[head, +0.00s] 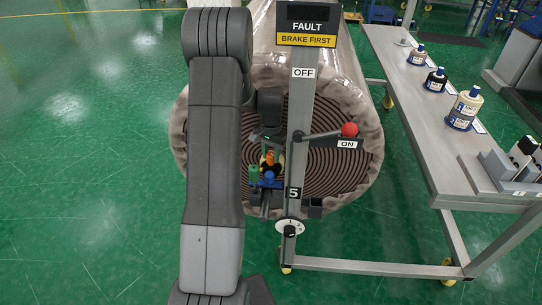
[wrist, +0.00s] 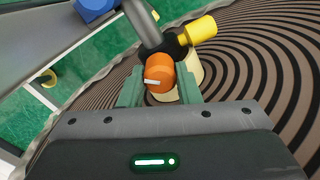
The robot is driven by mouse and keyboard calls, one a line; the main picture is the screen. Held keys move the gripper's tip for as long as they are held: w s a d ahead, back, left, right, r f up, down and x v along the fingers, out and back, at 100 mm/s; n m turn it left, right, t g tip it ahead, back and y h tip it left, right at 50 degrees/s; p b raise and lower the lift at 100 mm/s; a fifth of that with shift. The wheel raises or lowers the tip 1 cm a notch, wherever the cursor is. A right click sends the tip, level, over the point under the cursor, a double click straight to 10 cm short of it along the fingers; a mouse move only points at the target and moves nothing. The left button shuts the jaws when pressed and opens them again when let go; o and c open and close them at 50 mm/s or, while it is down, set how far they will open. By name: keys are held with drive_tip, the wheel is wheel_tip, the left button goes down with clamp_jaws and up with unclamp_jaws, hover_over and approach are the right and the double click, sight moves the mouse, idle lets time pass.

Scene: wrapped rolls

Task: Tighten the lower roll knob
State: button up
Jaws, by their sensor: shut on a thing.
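An orange knob (wrist: 158,76) with a white mark stands on a dark hub in front of the roll's end. It also shows in the head view (head: 268,158), small and partly covered. My gripper (wrist: 160,88) has its green fingers on both sides of the orange knob and is shut on it. In the head view my gripper (head: 267,154) is in front of the wrapped roll (head: 349,101), left of the grey post. A yellow knob (wrist: 199,29) sticks out beside the orange one. A blue part (head: 269,177) sits just below. I cannot tell which is named the lower roll knob.
The post (head: 299,110) carries a FAULT / BRAKE FIRST sign (head: 306,28), a red-balled lever (head: 349,130) by ON, and a white dial (head: 290,227) under label 5. A metal table (head: 415,110) with several bottles stands right. Green floor is clear at left.

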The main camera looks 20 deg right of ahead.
sight(271, 154)
drive_tip(key=shift+m, duration=0.5)
drive_tip(key=o, duration=1)
wheel_tip(271, 154, up, 14)
drive_tip(key=shift+f+b, duration=0.1)
drive_tip(key=shift+b, duration=0.4)
